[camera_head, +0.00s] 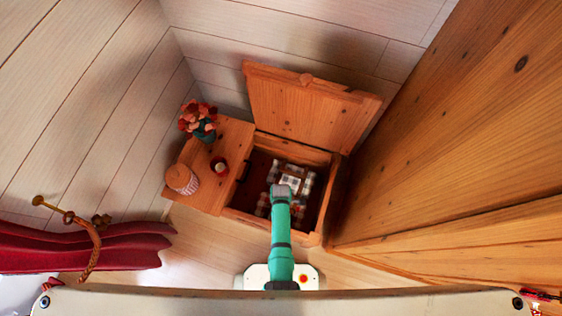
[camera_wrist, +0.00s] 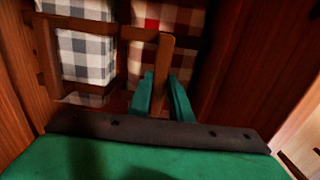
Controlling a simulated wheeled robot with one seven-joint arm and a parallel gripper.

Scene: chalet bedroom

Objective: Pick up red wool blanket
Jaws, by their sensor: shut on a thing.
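A red, cream and brown checked blanket (camera_wrist: 168,16) lies inside the open wooden chest, in the upper middle of the wrist view. A grey-and-white checked blanket (camera_wrist: 88,50) lies left of it. A brown wooden frame (camera_wrist: 100,29) crosses in front of both. My gripper (camera_wrist: 162,85) is shut with the frame's upright bar between its green fingers; the red checked blanket shows behind, apart from the fingers as far as I can see. In the head view my gripper is hidden by my arm, which reaches down into the chest.
The chest (camera_head: 262,223) has its lid (camera_head: 305,108) raised against the wall. On the left, a wooden top (camera_head: 212,185) bears a flower vase (camera_head: 203,130), a candle (camera_head: 219,167) and a striped container (camera_head: 181,179). A large wooden panel (camera_head: 450,150) stands close on the right.

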